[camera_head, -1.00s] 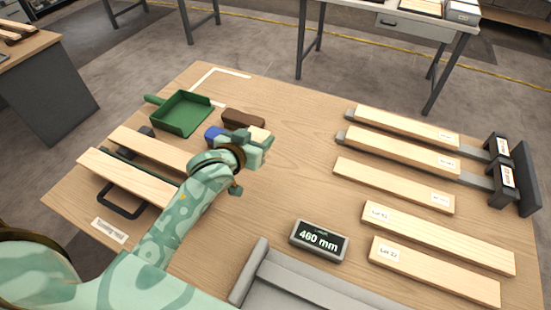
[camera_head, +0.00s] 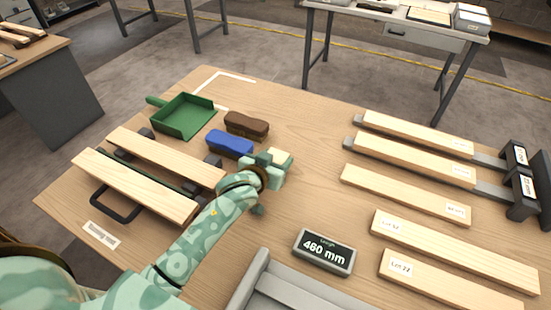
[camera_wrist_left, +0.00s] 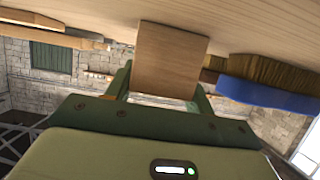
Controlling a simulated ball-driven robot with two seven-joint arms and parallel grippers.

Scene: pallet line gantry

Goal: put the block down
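A small pale wooden block (camera_head: 281,155) is at the tip of my left gripper (camera_head: 272,165), beside the blue brush part. In the left wrist view the block (camera_wrist_left: 170,60) sits between the two green fingers (camera_wrist_left: 160,92), which close on its sides. Its far end points to the tabletop; I cannot tell whether it touches. The fingers hide part of the block in the head view. My right gripper is in neither view.
A blue piece (camera_head: 230,143) and a brown bristly piece (camera_head: 246,123) lie left of the gripper, near a green dustpan (camera_head: 184,116). A 460 mm display (camera_head: 324,251) stands in front. Boards (camera_head: 405,194) lie to the right. Bare tabletop (camera_head: 310,165) lies between.

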